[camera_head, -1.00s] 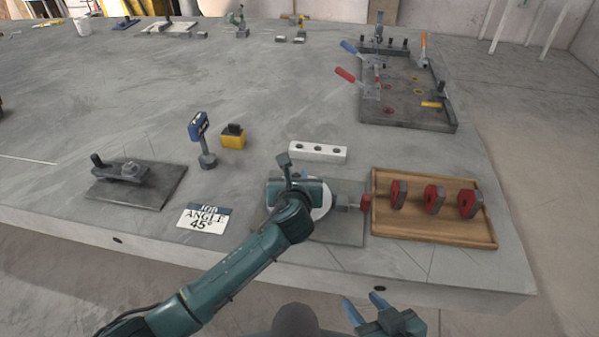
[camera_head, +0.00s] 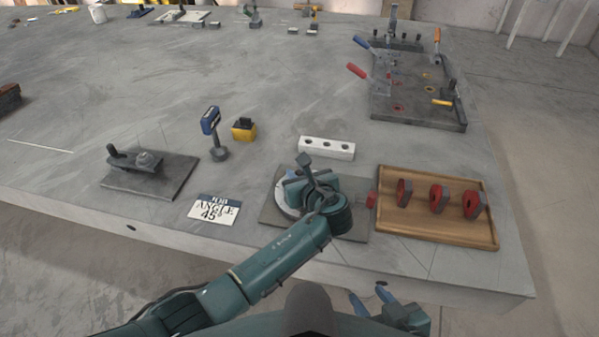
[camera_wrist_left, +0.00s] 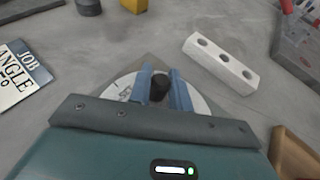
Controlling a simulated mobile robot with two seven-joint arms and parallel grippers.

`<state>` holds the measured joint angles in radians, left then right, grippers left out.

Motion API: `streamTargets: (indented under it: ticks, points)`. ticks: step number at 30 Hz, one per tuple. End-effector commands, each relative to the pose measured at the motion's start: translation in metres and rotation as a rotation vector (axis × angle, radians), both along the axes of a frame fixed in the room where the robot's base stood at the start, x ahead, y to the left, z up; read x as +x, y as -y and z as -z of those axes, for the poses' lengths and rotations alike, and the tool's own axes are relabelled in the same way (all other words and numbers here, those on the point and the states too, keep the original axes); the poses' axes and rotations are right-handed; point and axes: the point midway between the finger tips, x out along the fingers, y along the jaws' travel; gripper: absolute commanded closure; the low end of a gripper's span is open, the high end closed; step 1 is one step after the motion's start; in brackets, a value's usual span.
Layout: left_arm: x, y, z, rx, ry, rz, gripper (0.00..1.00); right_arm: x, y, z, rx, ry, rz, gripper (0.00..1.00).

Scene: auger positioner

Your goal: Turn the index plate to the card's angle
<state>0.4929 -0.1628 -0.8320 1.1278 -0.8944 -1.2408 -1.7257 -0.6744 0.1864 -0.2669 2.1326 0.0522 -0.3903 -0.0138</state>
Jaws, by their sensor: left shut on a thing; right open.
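The job card (camera_head: 214,209) lies flat on the bench left of the positioner and reads "JOB ANGLE 45°"; part of it shows in the left wrist view (camera_wrist_left: 18,75). The round pale index plate (camera_head: 282,200) sits on a grey square base (camera_head: 349,228). A red-ended part (camera_head: 371,200) sticks out at the base's right side. My right gripper (camera_head: 368,296) is open and empty at the bottom edge.
A wooden tray (camera_head: 436,242) with red clamp-like pieces is right of the positioner. A white block with holes (camera_head: 327,147) lies behind it.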

Motion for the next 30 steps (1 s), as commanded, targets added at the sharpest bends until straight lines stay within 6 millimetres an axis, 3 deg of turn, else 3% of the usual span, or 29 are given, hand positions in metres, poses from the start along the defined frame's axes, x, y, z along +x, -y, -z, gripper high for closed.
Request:
streamTargets:
  ticks: [9,10,17,30]
  points:
    - [0.0002,-0.0005,0.0002,-0.002,-0.001,-0.003,1.00,0.0011,0.0006,-0.0005,0.000,0.002,0.003,0.59]
    - [0.0001,-0.0005,0.0003,-0.002,-0.001,-0.003,0.79,0.0013,0.0006,-0.0005,0.001,0.002,0.004,0.59]
    - [0.0001,-0.0004,0.0001,-0.001,-0.001,-0.001,0.60,0.0019,0.0001,-0.0010,0.005,0.002,0.009,0.59]
    - [0.0015,-0.0033,-0.0043,-0.001,-0.001,-0.002,0.59,0.0028,0.0003,-0.0076,0.003,0.005,0.009,0.59]
